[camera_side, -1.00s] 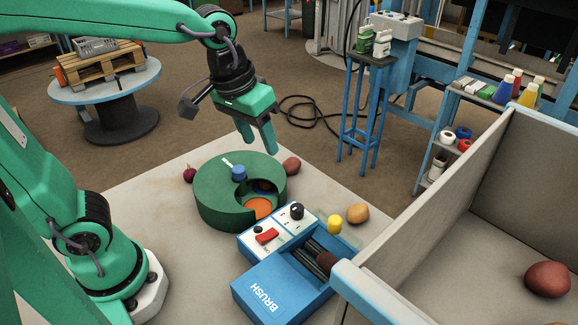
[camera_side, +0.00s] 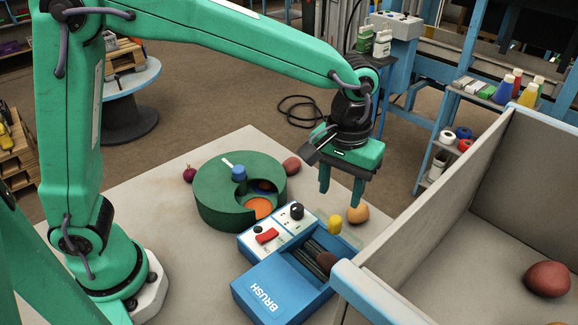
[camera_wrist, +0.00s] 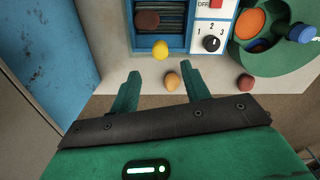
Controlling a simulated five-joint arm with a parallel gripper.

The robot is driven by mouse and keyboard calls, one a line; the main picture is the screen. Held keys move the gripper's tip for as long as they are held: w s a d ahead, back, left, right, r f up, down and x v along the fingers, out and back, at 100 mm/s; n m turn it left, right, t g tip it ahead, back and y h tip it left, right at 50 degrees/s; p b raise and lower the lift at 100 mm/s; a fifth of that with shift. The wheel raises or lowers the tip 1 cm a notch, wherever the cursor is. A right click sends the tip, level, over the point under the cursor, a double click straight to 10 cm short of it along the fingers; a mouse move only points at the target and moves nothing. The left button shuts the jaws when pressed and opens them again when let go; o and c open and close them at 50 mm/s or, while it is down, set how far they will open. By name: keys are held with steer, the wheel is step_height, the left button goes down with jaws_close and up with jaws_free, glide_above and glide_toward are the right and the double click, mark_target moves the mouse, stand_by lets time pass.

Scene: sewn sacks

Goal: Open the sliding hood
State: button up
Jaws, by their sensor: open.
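The blue brush box (camera_side: 272,282), lettered BRUSH, stands on the table; its blue cover lies over the front-left part. The dark brushes (camera_side: 305,258) show in the uncovered part, with a brown potato (camera_side: 326,262) at its right end. A yellow knob (camera_side: 334,224) stands at the box's far edge and also shows in the wrist view (camera_wrist: 160,50). I cannot tell for sure which part is the sliding hood. My gripper (camera_side: 341,192) is open and empty, pointing down above the table near the yellow knob. In the wrist view its fingers (camera_wrist: 160,84) are spread.
A tan potato (camera_side: 358,214) lies beyond the knob, below my fingers. The green drum (camera_side: 215,210) with a blue knob stands left of the box, a reddish potato (camera_side: 292,167) behind it. The large grey bin (camera_side: 440,235) with a blue rim rises close on the right.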

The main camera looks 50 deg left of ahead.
mark_target(335, 219)
steer(key=shift+f, duration=3.9)
steer(key=shift+c, duration=0.2)
steer(key=shift+s, duration=0.1)
jaws_close()
